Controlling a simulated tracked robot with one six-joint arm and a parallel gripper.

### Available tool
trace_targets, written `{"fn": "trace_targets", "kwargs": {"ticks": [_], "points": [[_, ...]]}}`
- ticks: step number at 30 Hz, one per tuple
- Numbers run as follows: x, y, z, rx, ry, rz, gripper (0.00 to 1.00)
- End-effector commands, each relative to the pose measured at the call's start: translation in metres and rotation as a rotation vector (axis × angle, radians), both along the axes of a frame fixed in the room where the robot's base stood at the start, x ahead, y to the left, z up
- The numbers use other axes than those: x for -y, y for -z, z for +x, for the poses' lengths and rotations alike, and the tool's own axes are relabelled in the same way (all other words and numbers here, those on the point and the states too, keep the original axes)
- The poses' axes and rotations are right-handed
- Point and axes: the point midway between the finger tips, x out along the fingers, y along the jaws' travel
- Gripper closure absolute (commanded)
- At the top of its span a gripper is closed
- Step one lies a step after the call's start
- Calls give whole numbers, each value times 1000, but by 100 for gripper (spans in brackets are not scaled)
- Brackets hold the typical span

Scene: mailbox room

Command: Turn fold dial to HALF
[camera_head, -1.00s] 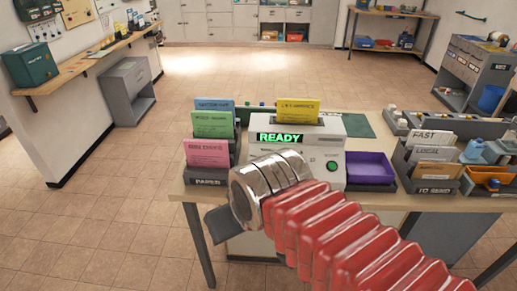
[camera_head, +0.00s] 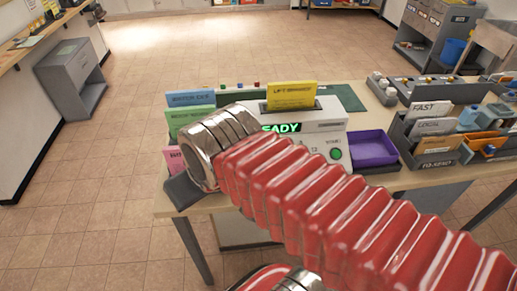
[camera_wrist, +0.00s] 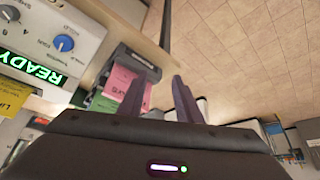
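The folding machine stands on the table, with a green READY display that my arm partly covers in the head view (camera_head: 283,127). Part of a second dial (camera_wrist: 8,13) shows at the picture's left edge. My gripper (camera_wrist: 158,82) is open and empty, its two dark fingers apart and to the right of the blue dial, touching nothing that I can see. In the head view my arm hides the dials.
A paper rack with blue, green and pink (camera_head: 174,161) sheets stands left of the machine. A yellow card (camera_head: 291,95) sits on top. A green button (camera_head: 335,153) and a purple tray (camera_head: 372,149) are to the right, then a letter sorter (camera_head: 430,145).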

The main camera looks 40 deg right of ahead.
Motion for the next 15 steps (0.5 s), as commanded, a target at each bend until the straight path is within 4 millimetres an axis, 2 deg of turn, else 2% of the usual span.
{"fn": "trace_targets", "kwargs": {"ticks": [9, 15], "points": [[0, 0, 0, 0, 0, 0, 68], [5, -3, 3, -13, 18, 0, 54]]}}
